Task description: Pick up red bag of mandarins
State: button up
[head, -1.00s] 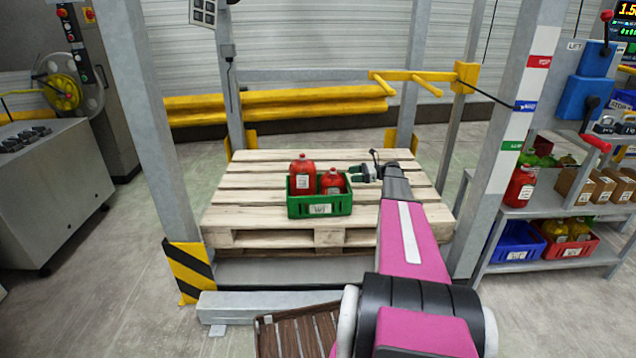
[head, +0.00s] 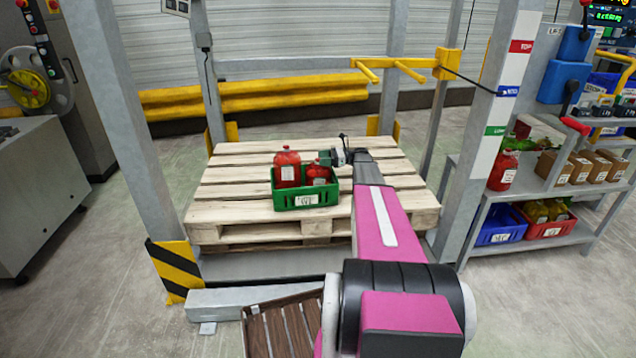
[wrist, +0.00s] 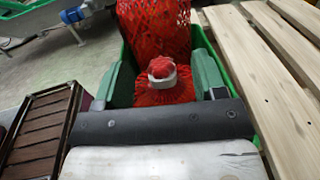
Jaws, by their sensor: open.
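Two red net bags stand in a green crate (head: 306,202) on the wooden pallet. The taller bag (head: 287,168) is on the left and the shorter bag (head: 318,174) on the right. In the wrist view, the shorter bag (wrist: 163,78), with a white band round its red top, shows between my fingers; the taller bag (wrist: 155,28) is just beyond. My gripper (head: 332,157) is open at the crate's right rear, by the shorter bag. Its fingers in the wrist view (wrist: 166,80) are spread either side of that bag. I cannot tell whether they touch it.
The pallet (head: 235,190) is otherwise clear. Grey posts (head: 120,130) frame it, with yellow bars (head: 395,68) behind at right. A shelf (head: 520,203) at right holds another red bag (head: 503,170), boxes and crates. A brown slatted crate (head: 285,330) is in front.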

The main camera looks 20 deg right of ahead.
jog(key=shift+w+a, duration=0.25)
jog(key=shift+a, duration=1)
grip_shut()
jog(key=shift+r, duration=0.1)
